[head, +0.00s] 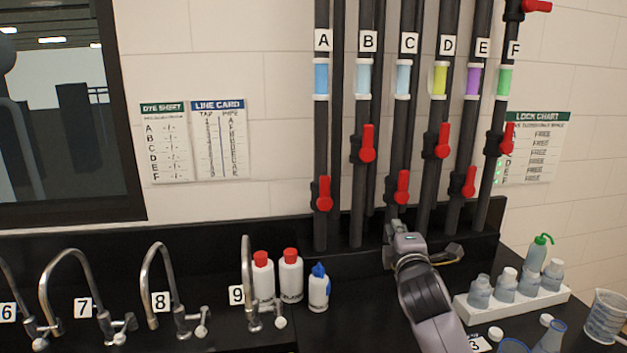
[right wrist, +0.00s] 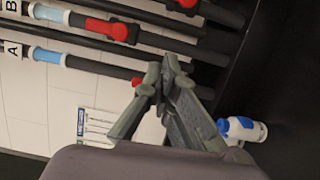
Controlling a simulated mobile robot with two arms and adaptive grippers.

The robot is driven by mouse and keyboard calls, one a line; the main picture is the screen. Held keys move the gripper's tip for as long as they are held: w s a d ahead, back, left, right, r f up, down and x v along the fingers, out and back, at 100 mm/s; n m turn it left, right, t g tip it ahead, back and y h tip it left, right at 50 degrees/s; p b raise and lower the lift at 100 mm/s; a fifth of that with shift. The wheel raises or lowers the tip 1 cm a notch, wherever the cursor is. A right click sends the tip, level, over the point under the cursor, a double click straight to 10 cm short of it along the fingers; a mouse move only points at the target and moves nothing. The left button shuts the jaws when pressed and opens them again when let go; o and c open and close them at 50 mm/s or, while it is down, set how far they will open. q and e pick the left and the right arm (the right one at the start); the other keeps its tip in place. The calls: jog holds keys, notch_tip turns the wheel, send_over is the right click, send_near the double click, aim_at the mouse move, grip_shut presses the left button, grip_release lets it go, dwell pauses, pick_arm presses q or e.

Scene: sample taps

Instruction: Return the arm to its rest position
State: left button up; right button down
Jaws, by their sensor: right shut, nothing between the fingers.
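My right arm reaches up from the bottom of the head view, and its gripper (head: 392,228) is in front of the lower pipes, below the red handle of pipe C (head: 402,186). In the right wrist view the gripper (right wrist: 162,82) is shut and empty, its fingertips together. Pipe A's red handle (head: 323,193) is left of the gripper in the head view. I cannot tell whether the gripper touches a pipe. My left gripper is not in view.
Taps 6 to 9 (head: 160,290) line the bench at left. White bottles with red caps (head: 290,276) and a blue-capped bottle (head: 318,290) stand beside tap 9. A white rack (head: 512,312) of bottles and a beaker (head: 605,318) are right of my arm.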

jog(key=s+d+f+m+g, duration=0.1)
jog(key=s+f+m+g, duration=0.3)
jog(key=s+f, duration=0.7)
jog(key=s+d+f+m+g, duration=0.1)
jog(key=s+f+m+g, duration=0.25)
jog(key=s+f, duration=0.75)
jog(key=s+f+m+g+y, duration=0.1)
jog(key=s+f+m+g, duration=0.4)
jog(key=s, duration=0.7)
jog(key=s+f+m+g, duration=0.25)
jog(key=s+f, duration=0.45)
jog(key=s, duration=0.4)
notch_tip(320, 180, down, 29)
jog(key=s+b, duration=0.2)
jog(key=b, duration=0.1)
pick_arm(q)
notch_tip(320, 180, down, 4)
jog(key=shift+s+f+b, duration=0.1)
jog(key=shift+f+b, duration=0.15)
jog(key=shift+b, duration=0.45)
pick_arm(e)
jog(key=s+d+f+g, duration=0.2)
jog(key=s+d+f, duration=0.1)
jog(key=s+f, duration=1.4)
jog(key=shift+f, duration=0.2)
